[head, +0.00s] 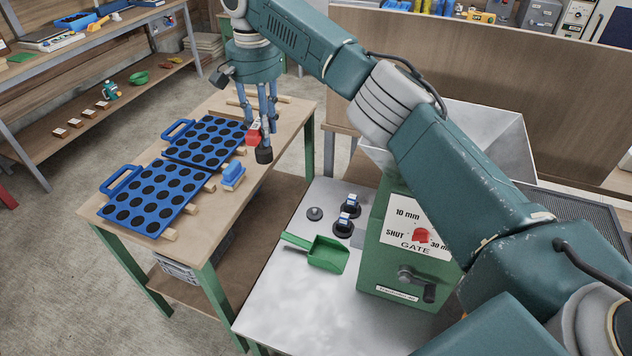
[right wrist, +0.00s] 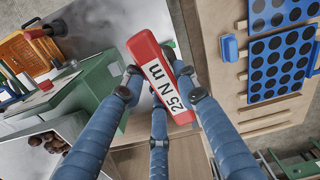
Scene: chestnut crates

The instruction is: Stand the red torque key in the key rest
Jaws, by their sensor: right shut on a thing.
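The red torque key (head: 253,133) has a white label reading "25 N m", clear in the right wrist view (right wrist: 164,82). My right gripper (head: 264,140) is shut on it, its fingers around the key, which also fills the space between the fingers in the right wrist view (right wrist: 157,92). The key hangs beside the wooden table's right end, above and behind the metal bench. My left gripper is not in view.
Blue trays with dark round holes (head: 150,205) and a blue brush (head: 233,175) lie on the wooden table (head: 285,110). A green scoop (head: 325,254) lies on the metal bench (head: 290,318). The green gate machine (head: 385,265) with its hopper (head: 490,125) stands to the right.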

